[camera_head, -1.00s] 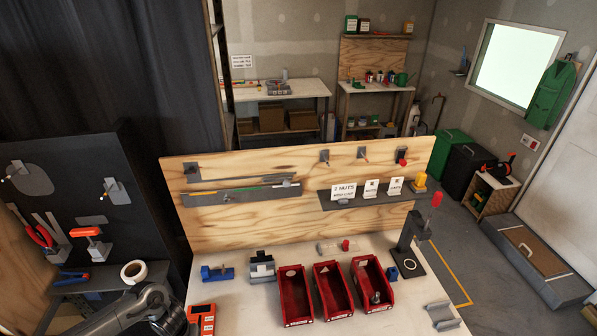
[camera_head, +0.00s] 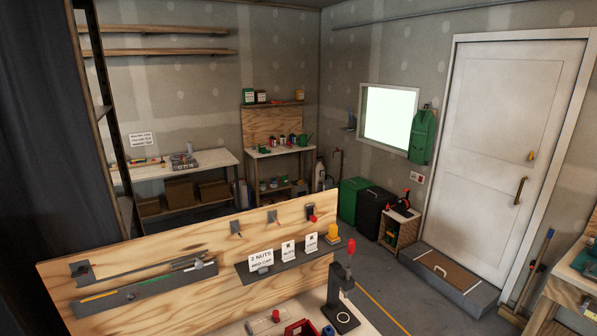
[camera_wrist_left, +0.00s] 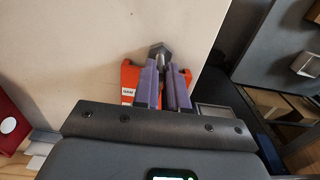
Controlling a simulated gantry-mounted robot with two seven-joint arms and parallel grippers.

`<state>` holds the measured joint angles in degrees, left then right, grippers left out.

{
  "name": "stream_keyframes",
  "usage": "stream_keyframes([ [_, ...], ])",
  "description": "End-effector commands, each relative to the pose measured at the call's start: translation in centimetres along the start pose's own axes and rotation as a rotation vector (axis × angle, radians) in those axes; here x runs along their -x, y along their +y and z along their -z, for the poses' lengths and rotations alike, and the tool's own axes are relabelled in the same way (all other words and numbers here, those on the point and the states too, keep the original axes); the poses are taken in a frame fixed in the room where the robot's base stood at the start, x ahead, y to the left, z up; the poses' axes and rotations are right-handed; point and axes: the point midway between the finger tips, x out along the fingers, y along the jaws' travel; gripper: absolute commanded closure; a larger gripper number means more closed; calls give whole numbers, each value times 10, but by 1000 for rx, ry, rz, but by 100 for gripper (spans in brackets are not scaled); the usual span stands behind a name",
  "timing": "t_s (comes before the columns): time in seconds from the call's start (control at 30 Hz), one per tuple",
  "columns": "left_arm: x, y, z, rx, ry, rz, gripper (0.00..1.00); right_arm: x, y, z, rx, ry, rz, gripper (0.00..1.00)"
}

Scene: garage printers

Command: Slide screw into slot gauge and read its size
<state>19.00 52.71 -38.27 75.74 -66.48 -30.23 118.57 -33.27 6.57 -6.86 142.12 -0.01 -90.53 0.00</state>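In the left wrist view my left gripper (camera_wrist_left: 164,84) has its two purple-padded fingers close together, and they are shut on a screw. The screw's grey hex head (camera_wrist_left: 160,50) shows just beyond the fingertips; its shank is hidden between and below the fingers. The orange slot gauge (camera_wrist_left: 128,76) lies on the pale table beneath the fingers and shows on both sides of them, partly covered. I cannot tell whether the screw touches the gauge or sits in a slot. My right gripper is in no view.
The wooden back panel (camera_head: 200,238) carries a shelf with a "2 NUTS" sign (camera_head: 261,260) and other signs. A black stand with a red knob (camera_head: 339,300) and part of a red bin (camera_head: 301,328) stand before it. A table edge lies right of the gauge in the wrist view.

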Motion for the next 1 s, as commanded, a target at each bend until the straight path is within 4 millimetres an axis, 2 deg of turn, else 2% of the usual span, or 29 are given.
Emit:
stream_keyframes([
  [0.27,0,0,2,0,0,0,100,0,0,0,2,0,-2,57],
  [1.0,0,0,24,1,1,0,100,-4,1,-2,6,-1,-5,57],
])
